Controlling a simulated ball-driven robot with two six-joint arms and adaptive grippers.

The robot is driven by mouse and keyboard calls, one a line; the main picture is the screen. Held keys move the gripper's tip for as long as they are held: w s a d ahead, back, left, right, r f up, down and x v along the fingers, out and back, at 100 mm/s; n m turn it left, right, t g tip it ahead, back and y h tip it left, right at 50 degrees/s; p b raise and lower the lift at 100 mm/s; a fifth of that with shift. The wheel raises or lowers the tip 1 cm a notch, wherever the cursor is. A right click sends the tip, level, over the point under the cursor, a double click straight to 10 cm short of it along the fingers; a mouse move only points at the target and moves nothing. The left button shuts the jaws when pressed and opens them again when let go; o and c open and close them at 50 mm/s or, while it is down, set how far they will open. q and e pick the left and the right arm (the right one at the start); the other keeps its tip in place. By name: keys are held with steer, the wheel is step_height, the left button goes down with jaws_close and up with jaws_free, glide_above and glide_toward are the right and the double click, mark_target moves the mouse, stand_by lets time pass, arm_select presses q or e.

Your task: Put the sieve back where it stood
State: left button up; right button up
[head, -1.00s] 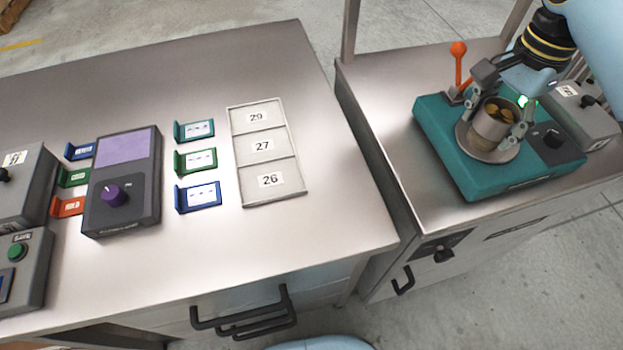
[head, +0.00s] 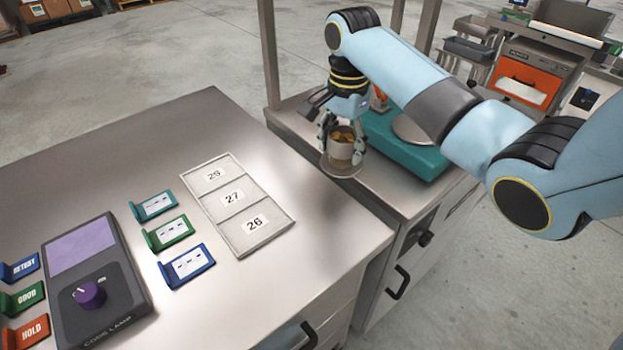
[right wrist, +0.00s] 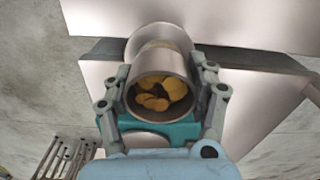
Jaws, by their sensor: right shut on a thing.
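The sieve, a metal cup (head: 341,153) with a wide round flange at its foot and yellow-brown pieces inside, is in my right gripper (head: 343,143). The gripper's fingers are shut on opposite sides of the cup. It is held roughly upright, left of the teal scale (head: 425,163), near the gap between the two benches. The right wrist view shows the cup (right wrist: 160,62) from above between the fingers, its mouth open. My left gripper is not in view.
A shallow tray (head: 206,205) with cells labelled 29, 27 and 26 lies on the left bench (head: 110,130). Coloured tags and a code lamp box (head: 125,285) stand left of it. The scale's round plate (head: 408,130) is bare. The left bench's back is clear.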

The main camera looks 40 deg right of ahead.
steer(key=a+f, duration=0.1)
steer(key=w+a+f, duration=0.1)
steer(key=a, duration=0.1)
steer(key=w+a, duration=0.1)
steer(key=a, duration=0.1)
steer(key=shift+f, duration=0.4)
steer(key=shift+w+a+f, duration=0.15)
steer(key=shift+f, duration=0.05)
step_height(320, 180, down, 4)
steer(key=shift+a, duration=0.1)
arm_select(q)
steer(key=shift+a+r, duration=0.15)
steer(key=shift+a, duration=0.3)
arm_select(e)
steer(key=shift+f, duration=0.1)
steer(key=o, duration=1.6)
steer(key=shift+f, duration=0.1)
